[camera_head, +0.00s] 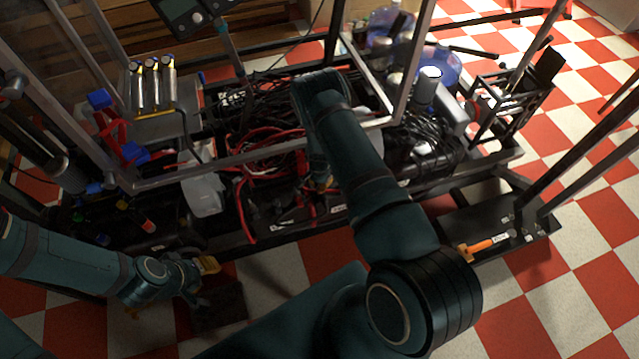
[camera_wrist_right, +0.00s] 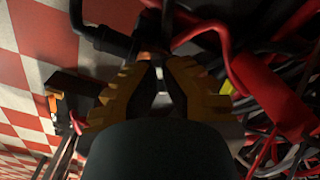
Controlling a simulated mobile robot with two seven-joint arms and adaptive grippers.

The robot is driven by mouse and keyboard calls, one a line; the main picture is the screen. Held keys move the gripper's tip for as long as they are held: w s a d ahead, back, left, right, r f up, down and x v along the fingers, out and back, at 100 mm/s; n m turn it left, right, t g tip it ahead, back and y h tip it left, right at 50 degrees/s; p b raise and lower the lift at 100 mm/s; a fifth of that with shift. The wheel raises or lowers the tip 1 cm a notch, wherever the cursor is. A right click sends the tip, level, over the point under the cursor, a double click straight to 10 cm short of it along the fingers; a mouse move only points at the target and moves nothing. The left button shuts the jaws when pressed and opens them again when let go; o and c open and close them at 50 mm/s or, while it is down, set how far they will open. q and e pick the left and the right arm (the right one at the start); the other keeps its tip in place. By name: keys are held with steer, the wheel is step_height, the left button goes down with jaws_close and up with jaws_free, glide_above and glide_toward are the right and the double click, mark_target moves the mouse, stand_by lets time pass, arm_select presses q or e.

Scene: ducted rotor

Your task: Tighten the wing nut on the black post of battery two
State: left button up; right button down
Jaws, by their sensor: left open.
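Black batteries with pale labels (camera_head: 289,224) sit along the near edge of the machine's lower frame in the head view. I cannot tell which is battery two. My right gripper (camera_wrist_right: 162,66) reaches down among the cables, its two yellow fingers close together with a narrow gap. A small bright piece (camera_wrist_right: 161,78) shows between them; I cannot tell whether it is the wing nut or is gripped. In the head view my right arm mostly hides this gripper. No black post or wing nut is clearly visible. My left gripper (camera_head: 205,282) is open, low in front of the frame.
Red cables (camera_head: 245,185) and thick red leads (camera_wrist_right: 265,95) crowd the right gripper. A white container (camera_head: 202,190) stands to the left of the cables. Metal frame bars (camera_head: 235,160) cross above. An orange-handled tool (camera_head: 485,245) lies on the right platform. The checkered floor in front is partly clear.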

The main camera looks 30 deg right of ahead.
steer(key=m, duration=0.6)
steer(key=shift+m, duration=0.3)
stand_by(0.5)
steer(key=c, duration=1.1)
jaws_free()
steer(key=shift+r, duration=0.1)
step_height(320, 180, up, 12)
